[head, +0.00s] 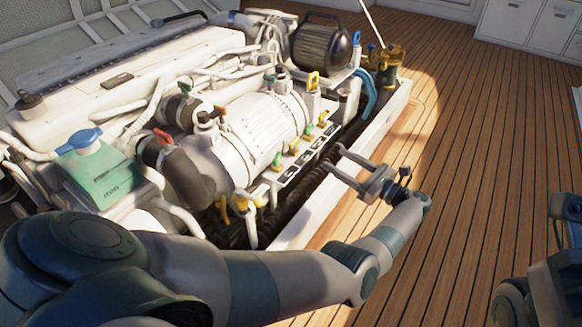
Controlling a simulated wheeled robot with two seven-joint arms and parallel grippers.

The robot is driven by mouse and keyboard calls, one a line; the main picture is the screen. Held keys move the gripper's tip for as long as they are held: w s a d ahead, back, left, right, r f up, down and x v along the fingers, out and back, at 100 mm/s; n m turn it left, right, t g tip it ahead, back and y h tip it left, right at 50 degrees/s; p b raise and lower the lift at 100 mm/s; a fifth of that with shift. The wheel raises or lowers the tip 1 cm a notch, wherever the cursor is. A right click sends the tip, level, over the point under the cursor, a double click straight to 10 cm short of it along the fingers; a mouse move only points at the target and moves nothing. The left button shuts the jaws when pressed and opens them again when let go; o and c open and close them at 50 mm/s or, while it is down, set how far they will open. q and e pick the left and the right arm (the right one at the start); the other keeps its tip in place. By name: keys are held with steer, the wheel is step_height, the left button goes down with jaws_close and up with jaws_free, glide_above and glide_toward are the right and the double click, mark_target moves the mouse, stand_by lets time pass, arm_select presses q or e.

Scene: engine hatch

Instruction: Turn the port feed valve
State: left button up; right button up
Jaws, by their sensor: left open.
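The engine (130,72) fills the left half of the head view. The labels are too small to read, so I cannot tell which is the port feed valve. My left gripper (332,157) is open and empty. Its two fingers point left toward the strip's right end, apart from the valves in this view. Part of my right arm shows at the right edge; its fingertips are unclear.
A yellow handle (313,81), red handles (163,136) and a blue-handled cap on a green box (95,178) stand on the engine. Yellow fittings (241,203) sit low at the near side. A white hatch edge (385,128) borders the engine. The wooden deck (480,140) is clear.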

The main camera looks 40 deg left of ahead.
mark_target(283, 172)
arm_select(q)
steer(key=s+d+f+n+g+h, duration=0.1)
steer(key=s+f+n+g, duration=0.1)
steer(key=s+f+g, duration=0.1)
steer(key=shift+s+d+f+g, duration=0.25)
steer(key=shift+s+f+g, duration=0.2)
steer(key=shift+s, duration=0.7)
steer(key=shift+a, duration=0.15)
steer(key=shift+t, duration=0.25)
steer(key=s+a, duration=0.1)
steer(key=a, duration=0.4)
steer(key=s+a, duration=0.1)
steer(key=a, duration=0.5)
steer(key=s+a, duration=0.1)
steer(key=a, duration=0.5)
steer(key=shift+w, duration=0.1)
steer(key=c, duration=1)
